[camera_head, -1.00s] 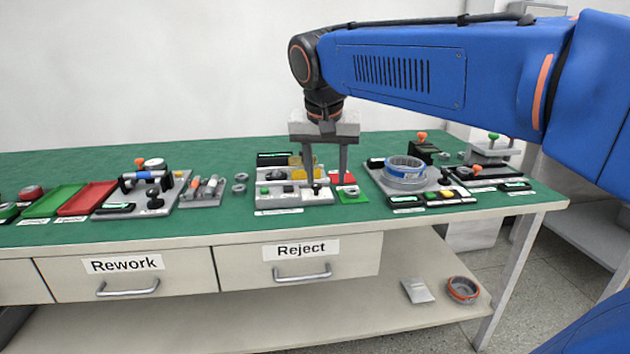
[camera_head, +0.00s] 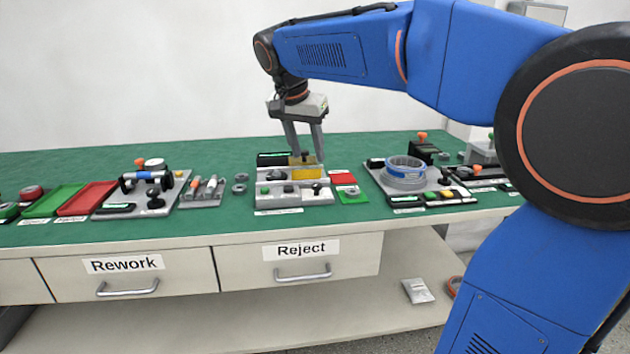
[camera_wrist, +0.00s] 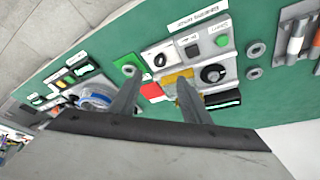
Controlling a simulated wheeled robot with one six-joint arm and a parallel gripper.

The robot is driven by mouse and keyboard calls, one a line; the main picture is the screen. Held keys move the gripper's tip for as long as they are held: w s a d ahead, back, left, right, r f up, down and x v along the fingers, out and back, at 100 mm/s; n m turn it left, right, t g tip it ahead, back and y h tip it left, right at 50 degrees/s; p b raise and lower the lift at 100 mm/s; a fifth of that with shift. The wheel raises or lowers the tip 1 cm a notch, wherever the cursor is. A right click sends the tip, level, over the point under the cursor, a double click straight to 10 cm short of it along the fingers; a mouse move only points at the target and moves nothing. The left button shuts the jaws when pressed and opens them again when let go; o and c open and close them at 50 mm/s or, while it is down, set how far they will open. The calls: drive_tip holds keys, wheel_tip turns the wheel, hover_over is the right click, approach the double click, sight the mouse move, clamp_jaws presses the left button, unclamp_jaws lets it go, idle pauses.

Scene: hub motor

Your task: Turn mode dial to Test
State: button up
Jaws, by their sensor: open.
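The grey test panel (camera_head: 262,200) stands on the green bench top, below my gripper in the head view. Its round black dial (camera_head: 277,174) sits at the panel's left and shows in the wrist view (camera_wrist: 212,73); its setting is too small to read. A yellow block (camera_head: 308,173) lies to the right of the dial. My gripper (camera_head: 306,158) is open and empty above the panel, over the yellow block. In the wrist view, my fingers (camera_wrist: 156,78) hang apart, one in front of the yellow block; the dial is outside them.
A green button (camera_wrist: 221,40) and a small black knob (camera_head: 317,188) are on the panel's front part. Red and green pads (camera_head: 344,179) lie just right of it. A fixture with a blue ring (camera_head: 405,165) stands further right, and a tool stand (camera_head: 203,191) is at the left.

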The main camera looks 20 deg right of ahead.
sight(316, 185)
drive_tip(key=x, duration=1.1)
drive_tip(key=shift+f, duration=0.1)
drive_tip(key=c, duration=1)
drive_tip(key=shift+c, duration=0.2)
